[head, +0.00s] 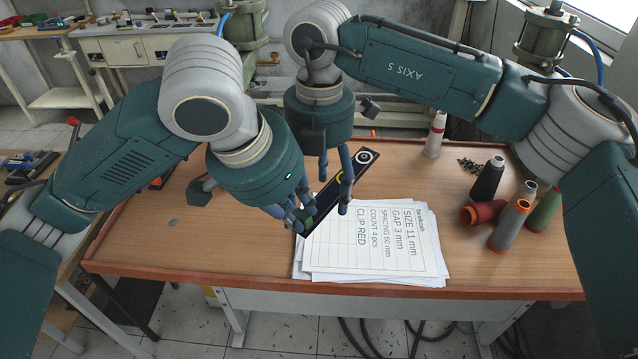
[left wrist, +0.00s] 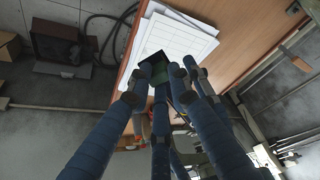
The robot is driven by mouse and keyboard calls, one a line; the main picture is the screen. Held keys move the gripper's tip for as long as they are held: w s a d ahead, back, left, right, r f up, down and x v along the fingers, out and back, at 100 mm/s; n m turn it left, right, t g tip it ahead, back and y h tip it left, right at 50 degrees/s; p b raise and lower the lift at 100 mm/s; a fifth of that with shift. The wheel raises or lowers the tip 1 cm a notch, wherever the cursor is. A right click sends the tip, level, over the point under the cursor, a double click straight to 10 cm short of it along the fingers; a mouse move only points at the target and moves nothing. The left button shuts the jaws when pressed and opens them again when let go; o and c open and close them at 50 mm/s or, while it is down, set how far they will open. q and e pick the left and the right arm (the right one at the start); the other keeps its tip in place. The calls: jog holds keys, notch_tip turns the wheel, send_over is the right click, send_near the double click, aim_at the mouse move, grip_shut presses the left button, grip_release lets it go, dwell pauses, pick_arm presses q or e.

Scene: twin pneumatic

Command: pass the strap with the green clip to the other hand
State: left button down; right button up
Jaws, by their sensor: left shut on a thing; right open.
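The black strap (head: 325,203) slants up and to the right over the papers and the table. A white ring mark (head: 365,157) shows at its far end and a yellow mark near its middle. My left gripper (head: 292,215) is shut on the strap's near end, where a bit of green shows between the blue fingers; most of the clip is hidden. In the left wrist view the fingers close around a dark green-black piece (left wrist: 158,68). My right gripper (head: 334,192) is open, with its fingers pointing down around the strap's middle; I cannot tell if they touch it.
A stack of printed papers (head: 375,250) lies at the table's front, its top sheet reading "CLIP RED". Several thread spools, including a black one (head: 487,180) and a red one (head: 480,213), stand or lie at the right. The wooden table (head: 180,245) is mostly bare at the left.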

jog(key=c, duration=1.2)
pick_arm(q)
jog(key=c, duration=2)
grip_release()
jog(key=o, duration=0.4)
pick_arm(e)
jog(key=shift+c, duration=0.8)
pick_arm(q)
jog(key=shift+o, duration=0.4)
pick_arm(e)
jog(key=shift+c, duration=0.6)
pick_arm(q)
jog(key=shift+r, duration=0.1)
